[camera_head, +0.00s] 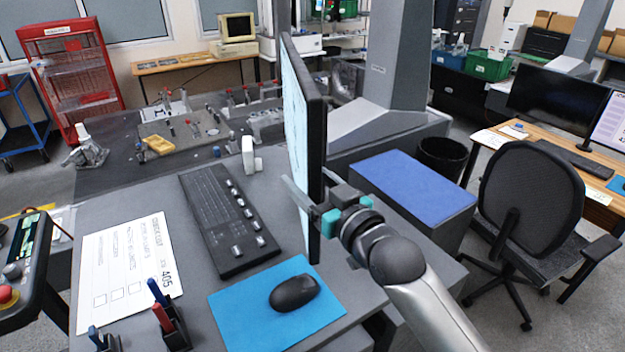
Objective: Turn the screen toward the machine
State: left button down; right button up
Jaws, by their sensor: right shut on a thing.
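The screen (298,130) stands upright on the grey desk, seen nearly edge-on, its lit face to the left and its dark back to the right. My right gripper (305,198) is shut on the screen's lower near edge, one finger on the lit side and one behind. The machine's grey column (375,60) and dark measuring table (110,155) with fixtures are behind the desk. The screen's stand is mostly hidden. My left gripper is not in view.
On the desk are a black keyboard (225,220), a mouse (294,292) on a blue mat (245,318), a paper sheet (100,255) and pen holders (172,330). A blue-topped block (415,188) and an office chair (530,200) stand at right.

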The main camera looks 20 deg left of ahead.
jog(key=shift+d, duration=0.3)
jog(key=shift+s+d+f, duration=0.2)
jog(key=shift+s+d, duration=0.05)
jog(key=shift+d, duration=0.2)
jog(key=b+v, duration=0.2)
jog(key=v, duration=1.2)
jog(key=shift+s, duration=0.2)
jog(key=shift+r, duration=0.1)
